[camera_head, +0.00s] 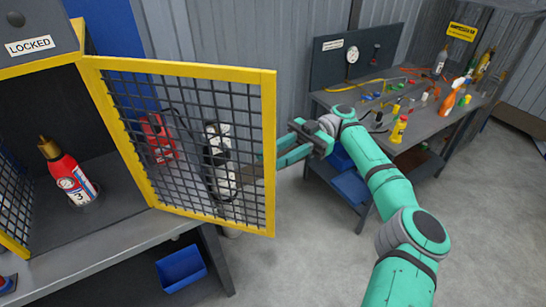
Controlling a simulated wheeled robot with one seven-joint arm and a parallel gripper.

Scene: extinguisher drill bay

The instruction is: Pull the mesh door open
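The mesh door (271,150) has a yellow frame and dark wire mesh. It stands swung wide open from the cabinet at the left. My gripper (280,152) is just right of the door's free edge, with its fingers pointing left. A red extinguisher (70,177) with a brass top stands inside the cabinet.
Through the mesh, a red extinguisher (157,140) and a white-and-black cylinder (219,160) show. A workbench (435,140) with bottles and tools stands at the right. Blue bins (181,268) sit below. Grey floor (300,250) is clear in front.

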